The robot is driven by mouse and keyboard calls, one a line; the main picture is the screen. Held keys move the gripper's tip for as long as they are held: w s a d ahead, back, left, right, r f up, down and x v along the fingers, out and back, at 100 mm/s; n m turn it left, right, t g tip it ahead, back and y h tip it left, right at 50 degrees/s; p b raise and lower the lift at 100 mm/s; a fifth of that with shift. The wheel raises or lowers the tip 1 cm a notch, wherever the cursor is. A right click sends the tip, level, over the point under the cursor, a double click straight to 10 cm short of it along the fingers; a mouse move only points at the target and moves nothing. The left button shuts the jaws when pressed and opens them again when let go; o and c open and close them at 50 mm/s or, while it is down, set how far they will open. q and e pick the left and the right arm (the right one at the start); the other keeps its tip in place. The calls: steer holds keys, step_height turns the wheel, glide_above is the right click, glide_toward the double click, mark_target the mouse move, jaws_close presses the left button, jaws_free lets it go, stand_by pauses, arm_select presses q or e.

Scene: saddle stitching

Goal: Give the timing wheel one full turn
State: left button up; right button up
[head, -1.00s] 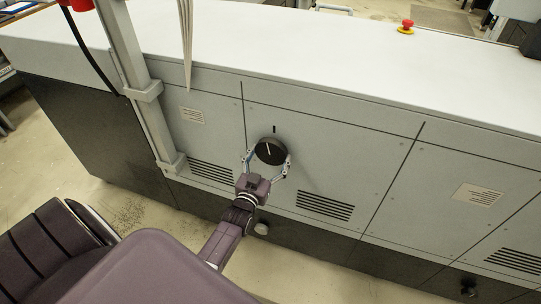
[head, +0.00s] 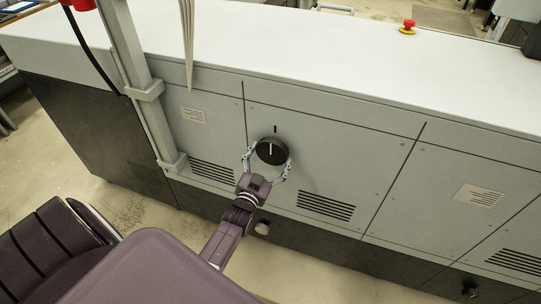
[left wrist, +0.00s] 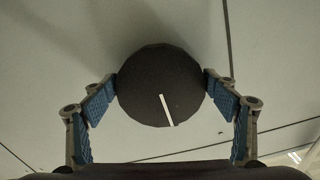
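The timing wheel (head: 272,157) is a round black knob with a white line on its face, set in the grey side panel of the machine. In the head view the white line points nearly straight up, towards a short dark mark (head: 275,129) on the panel above it. My left gripper (head: 267,160) reaches the wheel from below, one finger on each side. In the left wrist view the blue finger pads touch the left and right rim of the wheel (left wrist: 150,65), so the gripper is shut on it. My right gripper does not show.
A grey upright post (head: 146,90) with a black cable stands to the left of the wheel. Vent slots (head: 326,206) and a small light knob (head: 262,228) are lower on the machine. A red emergency button (head: 408,26) is on the white top. The panel right of the wheel is clear.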

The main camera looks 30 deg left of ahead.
arm_select(q)
steer(key=shift+o, duration=1.4)
steer(key=v, duration=1.2)
steer(key=shift+f, duration=0.1)
